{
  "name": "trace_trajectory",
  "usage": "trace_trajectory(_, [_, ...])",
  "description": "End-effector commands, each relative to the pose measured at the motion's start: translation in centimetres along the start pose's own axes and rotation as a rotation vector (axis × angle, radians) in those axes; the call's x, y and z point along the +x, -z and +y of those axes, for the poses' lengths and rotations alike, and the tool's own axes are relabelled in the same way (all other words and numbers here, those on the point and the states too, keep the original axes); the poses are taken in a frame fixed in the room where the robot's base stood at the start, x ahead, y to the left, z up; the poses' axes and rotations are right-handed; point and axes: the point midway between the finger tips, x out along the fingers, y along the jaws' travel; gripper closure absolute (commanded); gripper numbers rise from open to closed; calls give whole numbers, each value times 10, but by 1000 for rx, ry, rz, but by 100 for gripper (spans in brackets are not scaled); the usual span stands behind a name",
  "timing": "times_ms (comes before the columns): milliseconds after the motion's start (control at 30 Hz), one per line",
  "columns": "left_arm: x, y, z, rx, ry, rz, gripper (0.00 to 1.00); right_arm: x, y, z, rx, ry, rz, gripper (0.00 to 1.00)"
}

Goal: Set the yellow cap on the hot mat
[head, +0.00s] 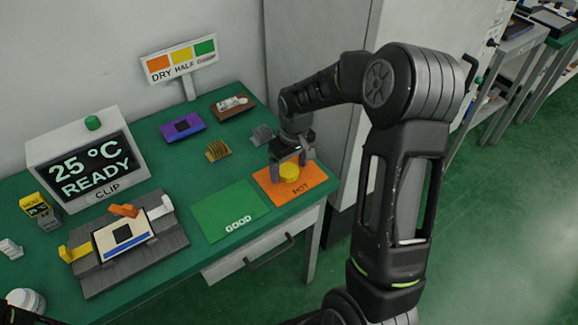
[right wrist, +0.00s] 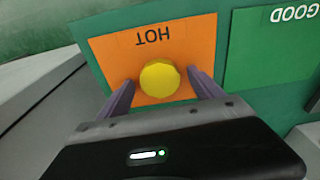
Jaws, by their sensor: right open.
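The yellow cap (head: 289,172) rests on the orange mat marked HOT (head: 315,178). In the right wrist view the yellow cap (right wrist: 160,78) lies inside the orange hot mat (right wrist: 110,52), below its lettering. My right gripper (head: 289,160) is over the mat. In the right wrist view its two fingers (right wrist: 162,88) are spread on either side of the cap, with gaps visible between fingers and cap. The gripper is open. My left gripper does not show clearly in either view.
A green mat marked GOOD (head: 228,208) lies beside the hot mat. Two finned blocks (head: 217,150) (head: 262,134), a purple module (head: 182,126) and a brown board (head: 232,106) lie behind. A display box (head: 90,165) and a lever fixture (head: 125,245) stand at left.

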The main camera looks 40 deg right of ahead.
Motion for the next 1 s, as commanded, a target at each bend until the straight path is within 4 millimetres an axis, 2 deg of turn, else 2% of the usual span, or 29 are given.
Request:
trace_trajectory(267, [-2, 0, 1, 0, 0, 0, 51, -2, 0, 0, 0, 0, 0, 24])
trace_trajectory(433, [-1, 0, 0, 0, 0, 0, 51, -15, 2, 0, 0, -1, 4, 24])
trace_trajectory(567, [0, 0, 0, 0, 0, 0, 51, -36, 1, 1, 0, -1, 5, 24])
trace_trajectory(800, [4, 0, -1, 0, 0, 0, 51, -87, 2, 1, 0, -2, 6, 24])
trace_trajectory(1000, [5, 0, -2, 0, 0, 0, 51, -116, 1, 0, -1, -1, 3, 24])
